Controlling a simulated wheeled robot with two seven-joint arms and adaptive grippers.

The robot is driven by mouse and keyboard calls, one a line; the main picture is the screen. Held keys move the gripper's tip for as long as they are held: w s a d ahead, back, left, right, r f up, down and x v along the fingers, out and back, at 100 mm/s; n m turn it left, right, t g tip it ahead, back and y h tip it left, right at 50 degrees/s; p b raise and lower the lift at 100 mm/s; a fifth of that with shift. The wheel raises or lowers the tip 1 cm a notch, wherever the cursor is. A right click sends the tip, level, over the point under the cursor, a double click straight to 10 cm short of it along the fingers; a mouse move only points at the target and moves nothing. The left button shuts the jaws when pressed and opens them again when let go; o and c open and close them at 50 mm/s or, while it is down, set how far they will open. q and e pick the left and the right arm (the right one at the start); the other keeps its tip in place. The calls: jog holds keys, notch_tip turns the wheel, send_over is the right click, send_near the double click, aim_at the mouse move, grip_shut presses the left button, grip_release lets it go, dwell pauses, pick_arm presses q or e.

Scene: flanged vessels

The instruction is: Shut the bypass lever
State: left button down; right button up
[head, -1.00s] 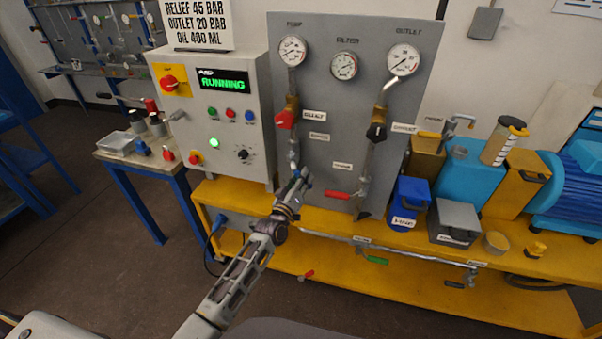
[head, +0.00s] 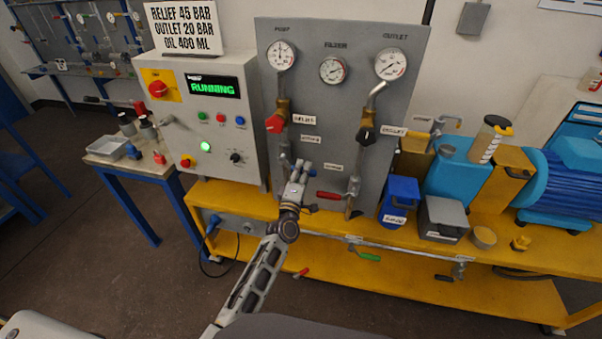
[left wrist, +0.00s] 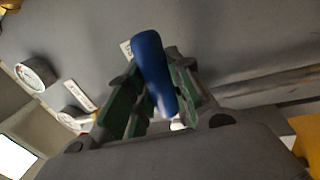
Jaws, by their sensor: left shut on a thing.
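A blue lever handle (left wrist: 153,65) stands between the green-padded fingers of my left gripper in the left wrist view. My left gripper (head: 297,170) is shut on it in front of the lower grey panel, just right of the left pipe. A small label (head: 310,139) above the gripper is too blurred to read surely. My right gripper is not in view.
A red-handled valve (head: 274,123) sits above on the left pipe. A black-handled valve (head: 366,136) is on the right pipe. A red lever (head: 329,195) sticks out close right of my gripper. The control box (head: 215,125) stands left.

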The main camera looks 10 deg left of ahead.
pick_arm(q)
jog(key=shift+r+n, duration=0.55)
jog(key=shift+n, duration=0.35)
jog(key=c, duration=1.3)
grip_release()
jog(key=shift+o, duration=0.2)
jog(key=s+f, duration=0.2)
jog(key=s, duration=0.9)
jog(key=shift+s+a+f, duration=0.15)
jog(key=shift+s, duration=0.25)
